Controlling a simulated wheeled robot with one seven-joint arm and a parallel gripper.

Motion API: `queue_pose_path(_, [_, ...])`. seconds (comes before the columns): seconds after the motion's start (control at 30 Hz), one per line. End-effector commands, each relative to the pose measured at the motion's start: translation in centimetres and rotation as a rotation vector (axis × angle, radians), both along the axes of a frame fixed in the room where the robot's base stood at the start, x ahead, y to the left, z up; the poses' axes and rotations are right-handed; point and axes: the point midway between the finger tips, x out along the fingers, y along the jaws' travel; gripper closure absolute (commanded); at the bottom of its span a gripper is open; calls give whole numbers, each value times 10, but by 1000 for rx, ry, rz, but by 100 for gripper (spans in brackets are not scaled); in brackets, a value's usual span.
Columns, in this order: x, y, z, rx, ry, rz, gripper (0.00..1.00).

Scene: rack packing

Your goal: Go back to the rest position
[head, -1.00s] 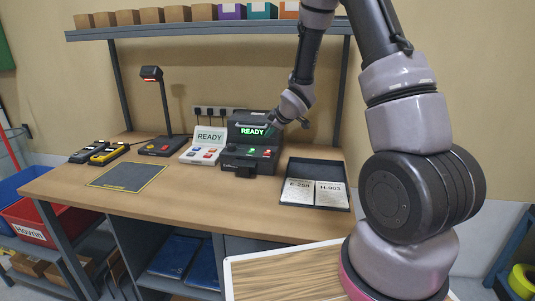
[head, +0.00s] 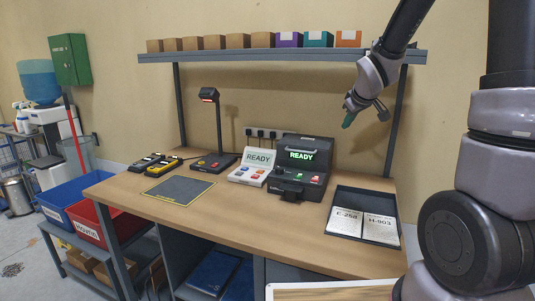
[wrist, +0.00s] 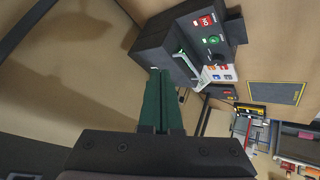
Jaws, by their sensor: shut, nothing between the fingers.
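My gripper (head: 349,119) is in the air above the right part of the workbench (head: 240,222), below the shelf and clear of everything. Its green fingers are shut together and empty; they also show in the wrist view (wrist: 160,105). The black label printer with a lit green READY screen (head: 304,158) stands below and left of it. In the wrist view this printer (wrist: 185,45) lies beyond the fingertips. A dark tray (head: 368,195) with cards marked E-258 and H-903 lies below the gripper, to the right.
A white READY device (head: 251,166), a lamp-like scanner (head: 209,97) and a yellow-edged mat (head: 178,190) sit on the bench. The shelf (head: 280,55) above carries several boxes. Blue and red bins (head: 105,222) stand at left.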

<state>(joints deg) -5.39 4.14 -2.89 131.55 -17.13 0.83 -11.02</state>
Motion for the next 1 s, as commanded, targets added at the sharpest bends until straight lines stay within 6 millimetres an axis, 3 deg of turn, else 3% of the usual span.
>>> queue_pose_path(0.03, [-14,-5,17,32,-1,-50,100])
queue_pose_path(0.2, [-65,-15,55,156,33,-215,100])
queue_pose_path(0.5, [-168,-14,99,409,105,-458,100])
queue_pose_path(0.7, [-233,1,113,579,166,-569,100])
queue_pose_path(0.8, [-255,8,116,638,191,-601,100])
queue_pose_path(1.0, [-276,15,117,694,220,-631,100])
